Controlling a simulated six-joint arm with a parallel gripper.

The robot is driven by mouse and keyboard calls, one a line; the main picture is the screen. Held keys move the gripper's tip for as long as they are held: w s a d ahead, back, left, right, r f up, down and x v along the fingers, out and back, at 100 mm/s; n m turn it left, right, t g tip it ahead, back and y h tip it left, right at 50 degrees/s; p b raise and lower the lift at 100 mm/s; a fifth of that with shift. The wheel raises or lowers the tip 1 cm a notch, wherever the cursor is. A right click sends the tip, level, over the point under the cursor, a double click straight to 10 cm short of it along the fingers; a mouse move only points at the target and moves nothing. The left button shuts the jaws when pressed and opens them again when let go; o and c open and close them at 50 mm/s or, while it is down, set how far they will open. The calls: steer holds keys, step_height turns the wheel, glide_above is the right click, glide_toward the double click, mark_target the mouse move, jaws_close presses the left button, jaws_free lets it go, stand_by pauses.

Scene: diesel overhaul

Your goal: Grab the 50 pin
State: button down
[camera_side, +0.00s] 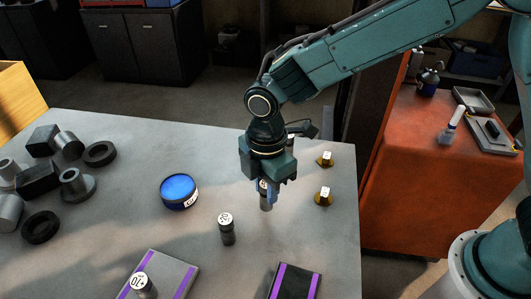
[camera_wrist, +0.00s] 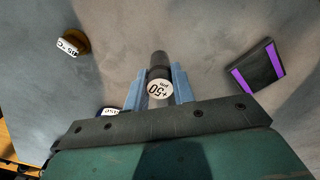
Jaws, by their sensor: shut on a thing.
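The 50 pin is a dark grey cylinder whose white end label reads "+50" in the wrist view (camera_wrist: 159,88). My gripper (camera_wrist: 158,88) has its blue fingers shut on the pin, one on each side. In the side view my gripper (camera_side: 267,188) points down at the table with the pin (camera_side: 266,204) upright below it, its top hidden by the fingers. I cannot tell whether the pin touches the table. Another dark pin (camera_side: 227,229) with a white label stands to the left, apart from the gripper.
A blue round tin (camera_side: 179,188) stands to the left. Two small brass pieces (camera_side: 325,158) (camera_side: 324,195) stand to the right. A grey plate with purple stripes (camera_side: 176,272) bears another pin (camera_side: 142,285). A black purple-striped block (camera_side: 291,287) lies in front. Dark metal parts (camera_side: 78,186) fill the far left.

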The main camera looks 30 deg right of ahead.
step_height(320, 180, up, 18)
stand_by(0.5)
stand_by(0.5)
